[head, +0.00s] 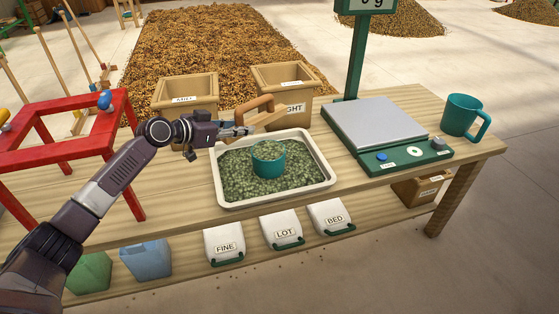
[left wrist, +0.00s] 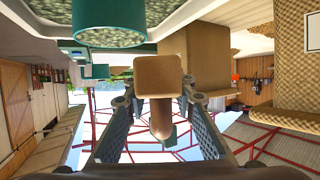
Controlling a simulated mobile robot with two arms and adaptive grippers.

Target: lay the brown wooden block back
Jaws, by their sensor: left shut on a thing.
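The brown wooden block (head: 268,117) has a rounded handle and is held above the back left rim of the white tray (head: 328,181). In the left wrist view the block (left wrist: 158,72) shows its square end, with the handle between the fingers. My left gripper (head: 240,128) is shut on it; the fingers also show in the left wrist view (left wrist: 157,105). A teal cup (head: 268,163) stands in the green beans (head: 240,180) in the tray. My right gripper is not in view.
Two tan bins (head: 186,98) (head: 283,84), the right one with a partly hidden label, stand behind the tray. A green scale (head: 385,135) and a teal mug (head: 462,114) are to the right. A red stand (head: 75,150) is at left. Bare table lies left of the tray.

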